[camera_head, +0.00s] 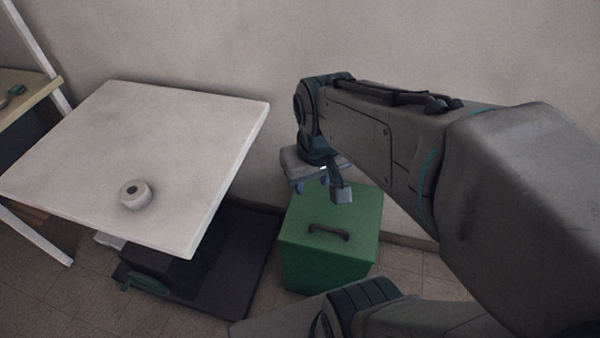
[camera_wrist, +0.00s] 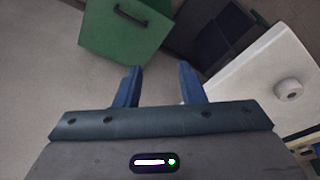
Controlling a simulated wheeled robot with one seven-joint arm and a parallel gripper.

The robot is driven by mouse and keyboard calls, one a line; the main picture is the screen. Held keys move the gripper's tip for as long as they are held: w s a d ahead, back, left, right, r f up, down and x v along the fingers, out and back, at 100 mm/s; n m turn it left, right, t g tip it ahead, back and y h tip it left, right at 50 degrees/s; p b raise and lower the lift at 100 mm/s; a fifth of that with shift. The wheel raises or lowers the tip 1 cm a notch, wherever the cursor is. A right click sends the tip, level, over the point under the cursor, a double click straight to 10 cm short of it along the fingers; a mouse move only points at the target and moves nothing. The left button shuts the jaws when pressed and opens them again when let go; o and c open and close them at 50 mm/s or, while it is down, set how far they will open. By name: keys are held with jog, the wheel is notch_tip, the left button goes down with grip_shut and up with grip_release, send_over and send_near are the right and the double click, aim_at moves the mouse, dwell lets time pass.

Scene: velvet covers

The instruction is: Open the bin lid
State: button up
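The green bin (camera_head: 326,262) stands on the floor right of the white table. Its lid (camera_head: 350,205) is flat and closed, with a dark bar handle (camera_head: 329,232) on top. In the wrist view the bin (camera_wrist: 115,45) is at the upper left, its handle (camera_wrist: 131,17) near the top edge. My gripper (camera_wrist: 160,82) is open, its two blue fingers apart with nothing between them. In the head view my gripper (camera_head: 313,187) is above the back left part of the bin, partly hidden by my wrist. It does not touch the handle.
A white table (camera_head: 180,130) with a white roll (camera_head: 136,194) on it is left of the bin; the roll also shows in the wrist view (camera_wrist: 288,89). A dark low platform (camera_head: 245,262) lies under the table. A wall rises behind the bin.

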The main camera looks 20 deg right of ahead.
jog(key=w+d+f+n+g+b, duration=0.1)
jog(key=w+d+f+n+b, duration=0.25)
jog(key=f, duration=0.35)
jog(key=w+d+f+n+g+b, duration=0.2)
jog(key=w+d+f+b, duration=0.15)
jog(key=w+f, duration=0.2)
jog(key=n+g+y+b, duration=0.1)
jog(key=n+b, duration=0.4)
send_near(331, 228)
jog(key=f, duration=0.2)
jog(key=f+b, duration=0.1)
jog(key=f, duration=0.2)
jog(key=s+f+b, duration=0.1)
jog(key=f, duration=0.2)
jog(key=shift+a+f, duration=0.1)
jog(key=shift+a, duration=0.1)
grip_shut()
